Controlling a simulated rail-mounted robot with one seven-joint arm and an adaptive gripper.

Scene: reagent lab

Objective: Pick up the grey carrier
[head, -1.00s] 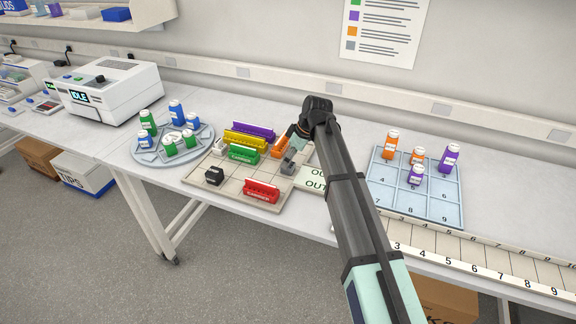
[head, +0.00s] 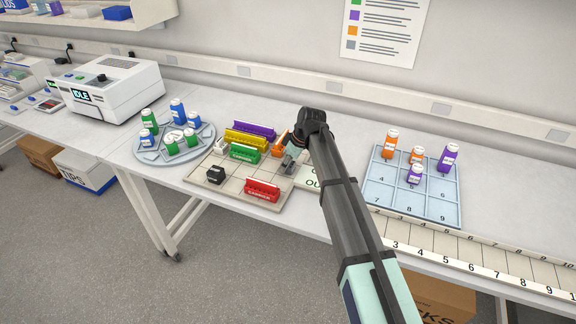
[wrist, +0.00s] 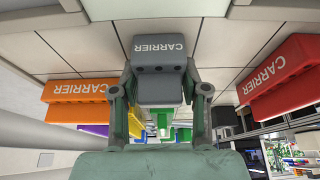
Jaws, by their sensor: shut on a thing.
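The grey carrier (wrist: 158,82) is in the middle of the wrist view, a dark grey block with the word CARRIER on its top face. My gripper (wrist: 160,95) is shut on it, with one finger at each side. In the head view my gripper (head: 291,160) is over the right part of the beige grid board (head: 225,187). There the carrier is mostly hidden by the gripper and arm. I cannot tell whether it touches the board.
An orange carrier (wrist: 75,100) and a red carrier (wrist: 282,77) flank the grey one. Green (head: 245,154), yellow (head: 246,137) and purple (head: 256,130) carriers and a black block (head: 215,174) share the board. A blue bottle tray (head: 388,190) stands to the right.

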